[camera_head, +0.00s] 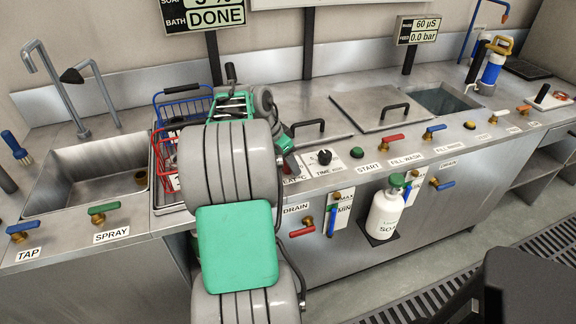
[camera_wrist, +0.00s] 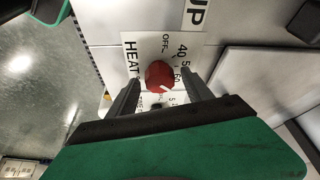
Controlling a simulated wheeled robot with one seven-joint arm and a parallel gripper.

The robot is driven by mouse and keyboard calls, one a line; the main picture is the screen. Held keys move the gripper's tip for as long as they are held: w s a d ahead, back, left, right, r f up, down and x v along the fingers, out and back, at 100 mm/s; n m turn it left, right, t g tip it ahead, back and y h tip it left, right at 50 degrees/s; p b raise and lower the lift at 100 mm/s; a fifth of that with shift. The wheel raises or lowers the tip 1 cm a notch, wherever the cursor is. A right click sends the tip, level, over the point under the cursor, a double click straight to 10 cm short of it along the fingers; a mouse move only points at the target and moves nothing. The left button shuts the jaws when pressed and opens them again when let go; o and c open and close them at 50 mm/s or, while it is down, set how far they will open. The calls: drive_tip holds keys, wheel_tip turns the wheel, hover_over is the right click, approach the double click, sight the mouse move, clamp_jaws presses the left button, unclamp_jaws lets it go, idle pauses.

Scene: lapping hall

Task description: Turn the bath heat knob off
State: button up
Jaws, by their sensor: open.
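The bath heat knob (camera_wrist: 160,74) is red and round, on a white plate marked HEAT, OFF, 40 and 60 in the wrist view. Its white mark points toward the lower right of the picture, away from the OFF word. My gripper (camera_wrist: 160,77) is open, with one finger on each side of the knob. I cannot tell whether either finger touches it. In the head view my gripper (camera_head: 288,160) is low over the heat plate (camera_head: 296,180), and my arm hides the knob.
A black TIME knob (camera_head: 324,156) and a green START button (camera_head: 357,152) stand just right of the gripper. A red basket (camera_head: 165,160) is at the left, beside the arm. A bath lid (camera_head: 375,105) with a handle lies behind. The display reads BATH DONE (camera_head: 215,17).

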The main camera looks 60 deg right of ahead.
drive_tip(key=shift+d+f, duration=0.15)
drive_tip(key=shift+f, duration=0.2)
drive_tip(key=shift+c, duration=0.2)
clamp_jaws()
